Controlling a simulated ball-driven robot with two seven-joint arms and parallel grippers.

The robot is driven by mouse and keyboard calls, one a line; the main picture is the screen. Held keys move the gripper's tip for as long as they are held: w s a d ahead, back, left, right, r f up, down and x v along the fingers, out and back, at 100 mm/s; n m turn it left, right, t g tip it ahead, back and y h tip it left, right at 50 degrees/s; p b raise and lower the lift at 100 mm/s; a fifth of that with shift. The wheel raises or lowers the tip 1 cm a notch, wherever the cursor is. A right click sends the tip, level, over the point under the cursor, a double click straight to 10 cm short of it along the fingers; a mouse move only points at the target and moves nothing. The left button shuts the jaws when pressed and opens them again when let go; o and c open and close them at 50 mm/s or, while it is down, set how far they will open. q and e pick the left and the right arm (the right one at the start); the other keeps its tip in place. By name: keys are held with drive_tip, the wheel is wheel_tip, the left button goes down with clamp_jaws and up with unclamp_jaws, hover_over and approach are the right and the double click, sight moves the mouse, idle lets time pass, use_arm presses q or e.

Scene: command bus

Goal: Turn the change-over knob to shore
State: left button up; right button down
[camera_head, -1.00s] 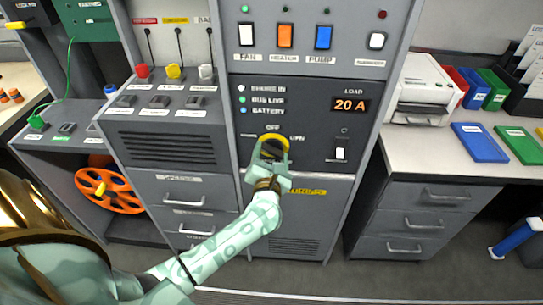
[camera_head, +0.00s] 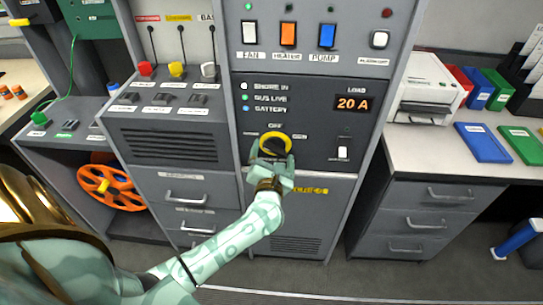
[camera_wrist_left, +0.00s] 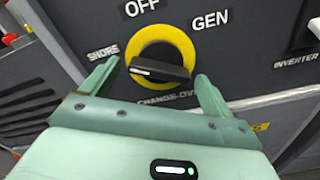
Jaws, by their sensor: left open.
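The change-over knob has a yellow ring (camera_head: 275,135) on the dark panel and a black handle. In the left wrist view the ring (camera_wrist_left: 188,40) is centred, and the handle (camera_wrist_left: 165,72) lies nearly level, its white mark at the left end, on the side of the SHORE label (camera_wrist_left: 103,52). The OFF and GEN labels (camera_wrist_left: 209,20) are above and to the upper right. My left gripper (camera_head: 274,162) is just below the knob in the head view. In the wrist view its fingers (camera_wrist_left: 158,80) are spread left and right of the handle, with gaps to both ends. My right gripper is not in view.
Above the knob are indicator lamps, a load display (camera_head: 353,103) reading 20 A and several rocker switches. An orange wheel (camera_head: 92,182) is at the left. A printer (camera_head: 427,92) and coloured folders stand on the right counter. The cabinet front below the knob is flat.

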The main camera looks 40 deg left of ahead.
use_arm(q)
drive_tip(key=p+v, duration=0.2)
drive_tip(key=v, duration=1.4)
